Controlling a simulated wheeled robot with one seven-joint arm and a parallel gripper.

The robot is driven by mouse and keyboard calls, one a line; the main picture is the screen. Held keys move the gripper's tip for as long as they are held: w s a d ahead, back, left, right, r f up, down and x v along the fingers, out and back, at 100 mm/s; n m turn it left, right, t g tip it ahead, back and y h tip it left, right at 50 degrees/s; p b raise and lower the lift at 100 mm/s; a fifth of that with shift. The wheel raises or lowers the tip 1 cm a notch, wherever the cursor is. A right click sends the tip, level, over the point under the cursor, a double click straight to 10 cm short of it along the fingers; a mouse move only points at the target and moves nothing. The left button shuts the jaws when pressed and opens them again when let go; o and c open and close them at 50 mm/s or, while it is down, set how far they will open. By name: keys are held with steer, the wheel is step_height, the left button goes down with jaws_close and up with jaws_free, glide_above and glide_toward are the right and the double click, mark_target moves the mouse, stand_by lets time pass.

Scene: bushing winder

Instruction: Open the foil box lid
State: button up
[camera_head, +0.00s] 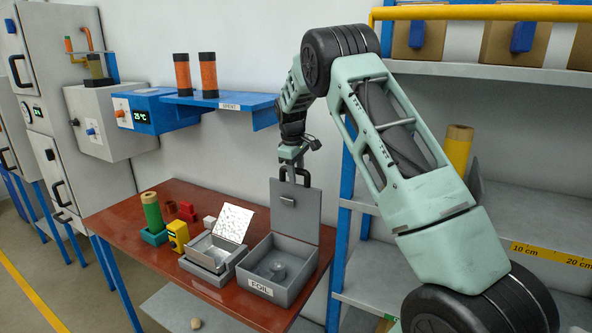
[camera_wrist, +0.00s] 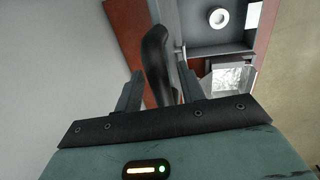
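The grey foil box (camera_head: 290,288), labelled FOIL, stands on the red-brown table. Its lid (camera_head: 296,212) is up, roughly upright at the back edge, and the box is open, with a round light piece inside. My gripper (camera_head: 293,172) is at the black handle on the lid's top edge. In the wrist view the handle (camera_wrist: 157,60) lies between the two fingers of my gripper (camera_wrist: 160,85).
Left of the box is a smaller grey box (camera_head: 212,262) with a shiny sheet (camera_head: 233,222). A yellow device (camera_head: 178,236) and a green cylinder (camera_head: 152,212) stand farther left. Shelving (camera_head: 500,225) is to the right; a blue wall shelf (camera_head: 222,101) is behind.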

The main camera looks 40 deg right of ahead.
step_height(320, 180, up, 17)
steer(key=s+a+b, duration=0.1)
steer(key=a+b, duration=0.1)
steer(key=b, duration=0.2)
steer(key=shift+a, duration=0.4)
